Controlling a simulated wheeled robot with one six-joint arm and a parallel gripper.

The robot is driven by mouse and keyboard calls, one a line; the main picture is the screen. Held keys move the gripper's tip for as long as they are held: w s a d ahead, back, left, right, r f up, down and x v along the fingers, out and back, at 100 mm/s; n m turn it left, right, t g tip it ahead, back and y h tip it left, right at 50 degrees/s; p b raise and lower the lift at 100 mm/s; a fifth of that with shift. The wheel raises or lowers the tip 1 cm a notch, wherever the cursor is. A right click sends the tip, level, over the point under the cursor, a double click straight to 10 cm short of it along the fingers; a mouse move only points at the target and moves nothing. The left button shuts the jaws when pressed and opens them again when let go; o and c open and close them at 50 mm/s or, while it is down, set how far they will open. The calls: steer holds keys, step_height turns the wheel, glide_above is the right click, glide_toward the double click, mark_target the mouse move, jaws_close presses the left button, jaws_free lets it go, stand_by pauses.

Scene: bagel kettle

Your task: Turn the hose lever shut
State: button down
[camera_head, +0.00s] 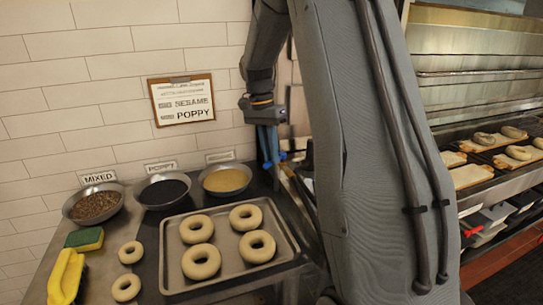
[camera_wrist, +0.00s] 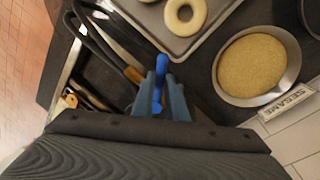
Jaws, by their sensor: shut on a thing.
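The hose lever (camera_wrist: 162,64) is bright blue and lies between my fingertips in the wrist view. My gripper (camera_wrist: 161,85) is shut on it, with the lever's rounded end sticking out past the blue-grey fingers. In the head view, my gripper (camera_head: 268,145) points down at the right of the seed bowls, and bright blue parts of the lever (camera_head: 277,160) show at its tips. The hose and the lever's mount cannot be made out clearly; my arm and fingers cover much of that area.
A tray of bagels (camera_head: 175,275) lies left of my gripper. The sesame bowl (camera_head: 225,180) is close by, with poppy (camera_head: 164,191) and mixed (camera_head: 93,204) bowls farther left. Dark long tools (camera_wrist: 105,40) lie near my fingers. A tiled wall (camera_head: 70,100) stands behind.

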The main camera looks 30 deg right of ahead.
steer(key=shift+w+d+r+m+y, duration=0.1)
steer(key=shift+w+m+y, duration=0.1)
steer(key=shift+w+m, duration=0.6)
steer(key=shift+w+a+f+m+y, duration=0.1)
steer(key=shift+w+m+y, duration=0.15)
steer(key=shift+m, duration=1.1)
steer(key=shift+w+d+r+m+y, duration=0.15)
steer(key=shift+w+m, duration=0.4)
steer(key=shift+m, duration=0.5)
steer(key=c, duration=1.7)
jaws_free()
steer(key=shift+c, duration=0.2)
step_height(320, 180, up, 8)
steer(key=w+b, duration=0.1)
steer(key=b, duration=0.1)
steer(key=shift+w+f, duration=0.25)
